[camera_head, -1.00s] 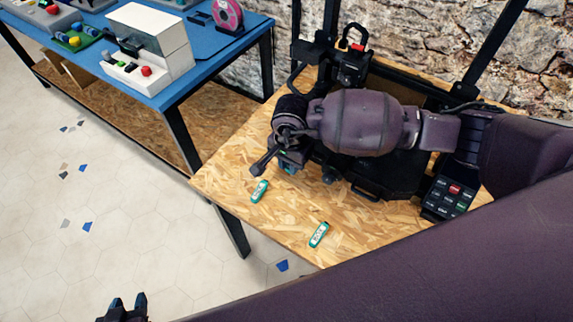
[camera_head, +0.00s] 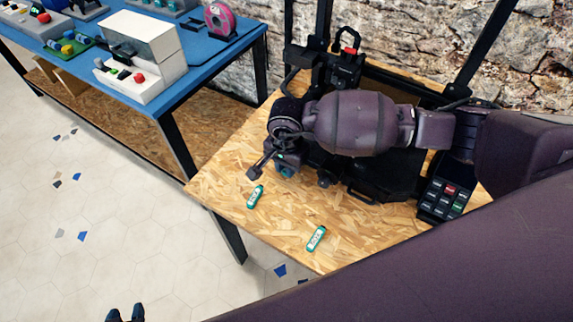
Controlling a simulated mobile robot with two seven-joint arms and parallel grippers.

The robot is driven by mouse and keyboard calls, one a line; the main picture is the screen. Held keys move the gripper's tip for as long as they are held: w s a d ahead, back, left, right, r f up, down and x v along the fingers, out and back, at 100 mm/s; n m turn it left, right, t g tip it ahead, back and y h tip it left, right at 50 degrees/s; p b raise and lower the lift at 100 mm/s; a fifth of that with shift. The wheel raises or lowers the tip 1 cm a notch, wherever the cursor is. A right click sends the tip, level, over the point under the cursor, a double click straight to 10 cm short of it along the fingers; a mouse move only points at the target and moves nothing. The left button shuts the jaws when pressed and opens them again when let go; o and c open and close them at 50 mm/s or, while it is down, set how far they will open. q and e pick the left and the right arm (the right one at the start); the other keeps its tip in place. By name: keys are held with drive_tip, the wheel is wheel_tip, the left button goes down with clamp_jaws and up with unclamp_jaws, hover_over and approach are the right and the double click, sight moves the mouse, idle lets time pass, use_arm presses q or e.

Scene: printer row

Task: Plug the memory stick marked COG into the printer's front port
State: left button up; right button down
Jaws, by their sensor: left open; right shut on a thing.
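The printer (camera_head: 390,172) is a black machine on the wooden table, largely covered by my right arm. My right gripper (camera_head: 270,163) is at its front left corner, pointing down and shut. A small teal-green bit shows at its fingers, likely a memory stick, mostly hidden; its marking and whether it touches the port cannot be seen. Two teal memory sticks with pale labels lie on the table: one (camera_head: 255,197) just below the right gripper, the other (camera_head: 316,238) nearer the front edge. Their labels are too small to read. My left gripper (camera_head: 125,314) is open and empty, low over the floor.
The wooden table (camera_head: 225,185) is bare around the two sticks. A keypad (camera_head: 445,199) sits at the printer's right. A blue table (camera_head: 190,65) at the left holds a white box (camera_head: 145,60) with buttons and a pink spool (camera_head: 221,18). A stone wall stands behind.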

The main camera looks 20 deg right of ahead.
use_arm(q)
drive_tip(key=shift+s+f+b, duration=0.25)
drive_tip(key=shift+f+b, duration=0.25)
drive_tip(key=shift+f, duration=0.2)
use_arm(e)
drive_tip(key=shift+w+d, duration=1.15)
drive_tip(key=shift+d, duration=0.3)
drive_tip(key=c, duration=0.9)
unclamp_jaws()
drive_tip(key=shift+c, duration=0.2)
wheel_tip(320, 180, up, 4)
drive_tip(key=shift+r+p, duration=0.1)
drive_tip(key=shift+p, duration=0.2)
use_arm(q)
drive_tip(key=shift+w+r+p, duration=0.2)
drive_tip(key=shift+r+p, duration=0.1)
drive_tip(key=shift+r, duration=0.5)
use_arm(e)
wheel_tip(320, 180, up, 7)
drive_tip(key=shift+f, duration=0.2)
